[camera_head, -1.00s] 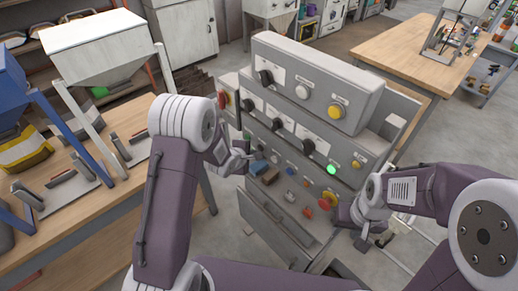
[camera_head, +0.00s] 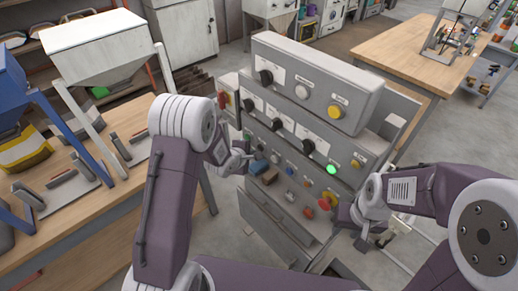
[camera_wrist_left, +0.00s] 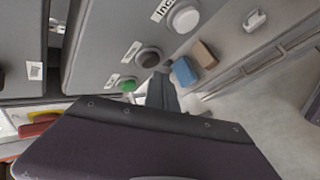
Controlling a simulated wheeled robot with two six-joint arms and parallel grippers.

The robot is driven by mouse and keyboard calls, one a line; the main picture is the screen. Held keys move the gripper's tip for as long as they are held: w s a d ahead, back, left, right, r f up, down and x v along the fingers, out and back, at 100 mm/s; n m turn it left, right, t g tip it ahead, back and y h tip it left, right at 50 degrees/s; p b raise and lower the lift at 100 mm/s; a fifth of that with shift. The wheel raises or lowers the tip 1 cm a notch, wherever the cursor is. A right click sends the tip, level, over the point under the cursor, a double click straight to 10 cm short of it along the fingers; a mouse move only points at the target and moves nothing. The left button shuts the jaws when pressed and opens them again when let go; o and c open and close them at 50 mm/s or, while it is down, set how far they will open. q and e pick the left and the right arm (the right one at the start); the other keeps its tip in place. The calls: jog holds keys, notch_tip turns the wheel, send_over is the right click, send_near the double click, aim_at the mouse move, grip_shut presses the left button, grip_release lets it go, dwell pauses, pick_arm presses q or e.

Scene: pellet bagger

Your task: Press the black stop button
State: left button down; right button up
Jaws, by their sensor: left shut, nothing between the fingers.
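The black button (camera_wrist_left: 148,57) sits on the grey panel in the left wrist view, between a green button (camera_wrist_left: 128,84) and a white button (camera_wrist_left: 185,18). Its label is too small to read. In the head view the dark button (camera_head: 261,148) shows small on the lower panel, just right of my left gripper (camera_head: 242,158). That gripper is shut and empty. Its dark fingers (camera_wrist_left: 162,94) show just below the black button in the left wrist view; I cannot tell whether they touch it. My right gripper (camera_head: 374,240) is low at the panel's right side, its jaws unclear.
A blue block (camera_head: 258,167) and a brown block (camera_head: 271,177) are just below the button row. A red mushroom button (camera_head: 327,202) is near my right gripper. A red-handled switch (camera_head: 223,101) projects at the panel's left. A wooden bench (camera_head: 120,195) stands left.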

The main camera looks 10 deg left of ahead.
pick_arm(q)
jog(key=shift+w, duration=0.1)
jog(key=shift+w+d, duration=0.3)
jog(key=shift+w+d, duration=0.15)
jog(key=shift+w, duration=0.05)
dwell(0.8)
jog(key=shift+s+a+p, duration=0.35)
jog(key=shift+s+a, duration=0.1)
jog(key=shift+s, duration=0.15)
jog(key=s+a, duration=0.3)
jog(key=s, duration=0.1)
jog(key=shift+s+a+p, duration=0.35)
jog(key=shift+p, duration=0.05)
